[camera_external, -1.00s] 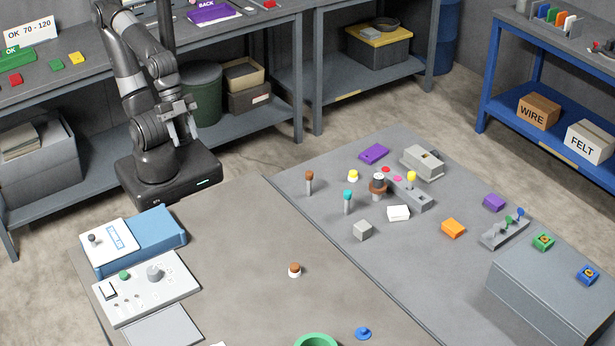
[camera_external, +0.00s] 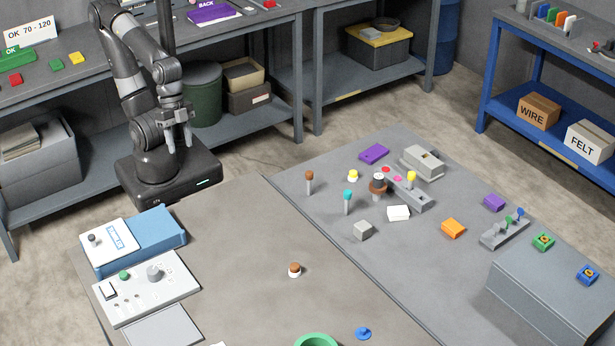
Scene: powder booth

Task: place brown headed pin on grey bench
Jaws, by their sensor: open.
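A pin with a brown head and a grey shank (camera_external: 309,181) stands upright at the far left of the blue-grey bench (camera_external: 330,205). A short white piece with a brown top (camera_external: 294,270) sits on the brownish-grey bench (camera_external: 240,250) to the left. My gripper (camera_external: 180,148) is open and empty, fingers pointing down, above my base and well to the left of the pin. It touches neither bench.
Near the pin stand a teal-headed pin (camera_external: 347,202), a yellow-topped piece (camera_external: 353,176), a brown-topped cylinder (camera_external: 377,190) and a grey cube (camera_external: 362,230). A blue case (camera_external: 160,232) and a white panel (camera_external: 150,290) lie at left. The middle of the brownish-grey bench is mostly clear.

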